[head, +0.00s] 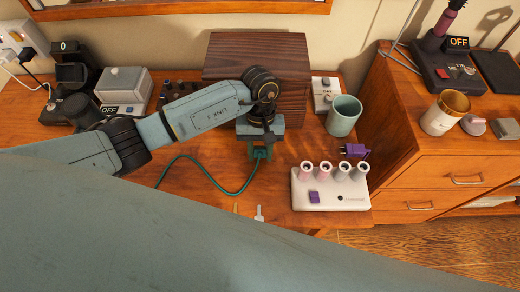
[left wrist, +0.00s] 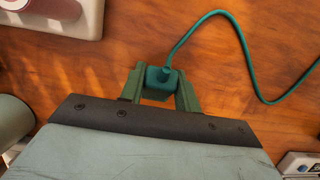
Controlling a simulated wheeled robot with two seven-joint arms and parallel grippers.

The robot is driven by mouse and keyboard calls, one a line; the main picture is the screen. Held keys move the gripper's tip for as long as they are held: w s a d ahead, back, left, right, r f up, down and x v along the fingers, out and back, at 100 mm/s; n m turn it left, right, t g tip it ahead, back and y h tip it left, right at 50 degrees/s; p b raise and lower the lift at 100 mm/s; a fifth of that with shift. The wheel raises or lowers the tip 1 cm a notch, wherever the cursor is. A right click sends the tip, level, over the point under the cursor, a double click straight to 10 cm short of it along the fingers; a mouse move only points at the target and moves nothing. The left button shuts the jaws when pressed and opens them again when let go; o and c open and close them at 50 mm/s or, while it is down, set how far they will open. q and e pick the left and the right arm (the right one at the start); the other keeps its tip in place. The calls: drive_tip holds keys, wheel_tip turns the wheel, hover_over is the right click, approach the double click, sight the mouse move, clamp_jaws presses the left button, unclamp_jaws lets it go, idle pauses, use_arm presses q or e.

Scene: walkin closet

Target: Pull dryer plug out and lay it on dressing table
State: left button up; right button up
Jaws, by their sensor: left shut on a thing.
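My left gripper (head: 259,151) is over the wooden dressing table (head: 205,225), in front of a dark brown wooden box. It is shut on a teal plug (left wrist: 158,86), with one green finger on each side. A teal cord (head: 213,192) runs from the plug leftward in a curve across the table and passes behind my arm. In the left wrist view the plug is clear of any socket, at or just above the wood; I cannot tell if it touches. My right gripper is not in view.
A white device with several upright posts (head: 330,203) and a purple plug (head: 355,151) lie right of the gripper. A grey-green cup (head: 344,115) stands behind them. A white power strip (head: 24,40) with plugs is at the far left. Small flat items lie near the front edge.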

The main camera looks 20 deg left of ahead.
use_arm(q)
drive_tip(key=shift+f+b, duration=0.35)
drive_tip(key=shift+f, duration=0.05)
drive_tip(key=o, duration=1.2)
drive_tip(key=shift+a, duration=0.1)
drive_tip(key=shift+c, duration=0.2)
drive_tip(key=d+v, duration=0.1)
drive_tip(key=v, duration=1.2)
drive_tip(key=shift+a+r, duration=0.3)
drive_tip(key=shift+a, duration=0.05)
drive_tip(key=shift+s+f, duration=0.1)
